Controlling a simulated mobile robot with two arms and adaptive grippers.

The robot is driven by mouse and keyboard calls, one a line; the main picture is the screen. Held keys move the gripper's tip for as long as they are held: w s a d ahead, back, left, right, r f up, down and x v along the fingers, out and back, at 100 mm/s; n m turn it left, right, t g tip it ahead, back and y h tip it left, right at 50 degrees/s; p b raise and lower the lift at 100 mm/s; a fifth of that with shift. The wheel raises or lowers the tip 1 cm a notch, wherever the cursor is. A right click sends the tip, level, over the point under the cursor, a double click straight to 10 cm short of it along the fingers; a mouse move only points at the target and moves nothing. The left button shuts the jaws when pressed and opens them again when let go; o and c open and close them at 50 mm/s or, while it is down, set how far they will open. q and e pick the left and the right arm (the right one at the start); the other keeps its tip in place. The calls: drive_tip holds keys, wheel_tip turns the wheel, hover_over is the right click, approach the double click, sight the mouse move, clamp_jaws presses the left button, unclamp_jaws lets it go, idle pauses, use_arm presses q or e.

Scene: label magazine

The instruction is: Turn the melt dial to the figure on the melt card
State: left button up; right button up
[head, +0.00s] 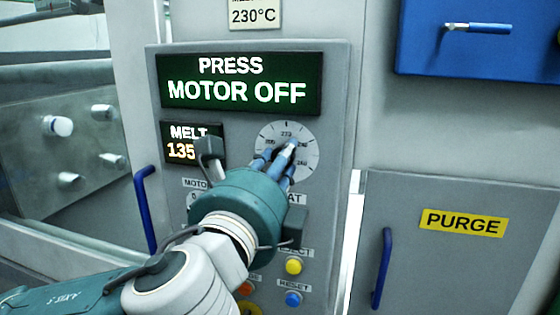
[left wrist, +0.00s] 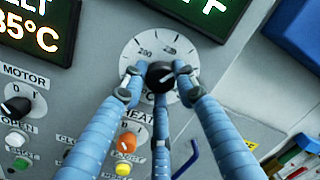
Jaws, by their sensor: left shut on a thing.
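The melt card (head: 255,15) at the top of the head view reads 230°C. The round pale melt dial (head: 308,136) sits on the grey panel below the green display; its small figures are hard to read. My left gripper (head: 279,157) reaches up to the dial, and its blue fingers hide most of the knob. In the left wrist view, the three fingers of my left gripper (left wrist: 161,83) close around the black knob (left wrist: 160,74). My right gripper is not in view.
The display (head: 240,82) reads PRESS MOTOR OFF. The melt readout (head: 192,143), partly hidden by my gripper, shows 135. A yellow eject button (head: 293,266) and blue reset button (head: 293,299) sit below. A grey door with a PURGE label (head: 464,222) stands right.

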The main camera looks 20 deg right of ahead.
use_arm(q)
drive_tip(key=shift+f, duration=0.1)
drive_tip(key=o, duration=1.1)
drive_tip(key=shift+o, duration=0.2)
drive_tip(key=v, duration=0.7)
drive_tip(key=shift+s, duration=0.2)
drive_tip(key=shift+a, duration=0.15)
